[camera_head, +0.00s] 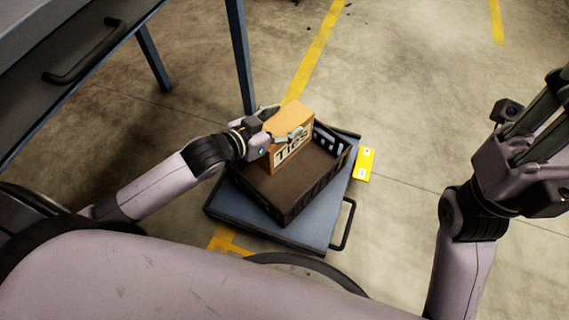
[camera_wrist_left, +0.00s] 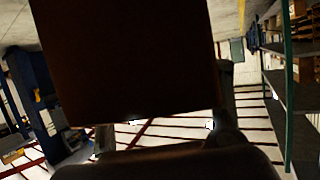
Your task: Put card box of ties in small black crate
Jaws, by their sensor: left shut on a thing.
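The card box of ties (camera_head: 291,141) is orange-brown cardboard with a "TIES" label on its near side. My left gripper (camera_head: 280,124) is shut on its upper part. The box is upright over the far part of the small black crate (camera_head: 312,196), inside its outline. I cannot tell whether it touches the crate floor. In the left wrist view the box (camera_wrist_left: 130,60) is a dark shape filling the upper middle. My right gripper (camera_head: 535,130) is raised at the right edge, away from the crate; its fingers are partly cut off.
The crate stands on a blue-grey platform (camera_head: 222,203) with a black handle (camera_head: 345,225). A yellow tag (camera_head: 365,164) sits at its right side. A workbench with a drawer handle (camera_head: 85,55) and blue legs (camera_head: 240,55) is at upper left. Concrete floor is free to the right.

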